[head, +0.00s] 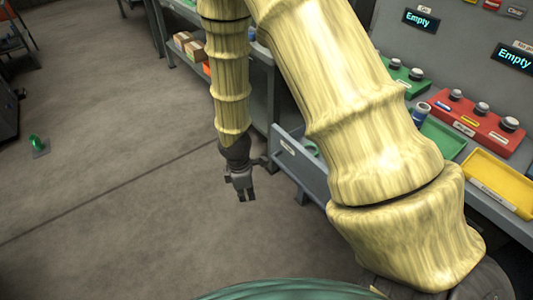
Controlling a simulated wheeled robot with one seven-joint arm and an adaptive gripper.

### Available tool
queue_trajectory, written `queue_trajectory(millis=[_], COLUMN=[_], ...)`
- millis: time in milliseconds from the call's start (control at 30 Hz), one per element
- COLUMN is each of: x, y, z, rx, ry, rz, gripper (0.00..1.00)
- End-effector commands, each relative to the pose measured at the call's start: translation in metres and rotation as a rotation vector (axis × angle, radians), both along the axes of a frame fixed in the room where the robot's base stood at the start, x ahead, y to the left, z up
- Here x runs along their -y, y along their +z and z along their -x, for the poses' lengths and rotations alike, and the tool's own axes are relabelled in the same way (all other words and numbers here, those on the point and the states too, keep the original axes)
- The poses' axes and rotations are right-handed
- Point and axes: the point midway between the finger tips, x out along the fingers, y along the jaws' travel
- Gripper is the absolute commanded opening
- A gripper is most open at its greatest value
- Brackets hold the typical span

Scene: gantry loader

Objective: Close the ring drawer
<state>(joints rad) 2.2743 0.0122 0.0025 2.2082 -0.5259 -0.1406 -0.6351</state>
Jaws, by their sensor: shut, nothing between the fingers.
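The ring drawer (291,152) is a grey-blue drawer with a small white label on its front. It sticks out from under the bench at the centre, and part of a green ring (311,148) shows inside it. My arm crosses in front and hides much of the drawer. My gripper (246,199) points down over the floor, just left of the drawer front. Its fingers are shut and hold nothing. I cannot tell whether its wrist touches the drawer.
The bench top holds a green tray (441,137), a red block with knobs (471,125) and a yellow tray (496,183). Small boxes (192,46) sit on a shelf behind. A green ring on a base (38,146) stands on the floor at left. The floor between is clear.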

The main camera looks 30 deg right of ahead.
Motion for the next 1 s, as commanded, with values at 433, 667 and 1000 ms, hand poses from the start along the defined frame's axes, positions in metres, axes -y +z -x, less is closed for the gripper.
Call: queue_trajectory(millis=[433,667,1000], x=[0.057,0.066,0.082], y=[0.117,0.128,0.084], z=[-0.09,-0.097,-0.098], rx=[-0.017,-0.027,-0.029], ry=[0.46,0.502,0.5], rz=[0.271,0.308,0.307], gripper=[0.0,0.0,0.0])
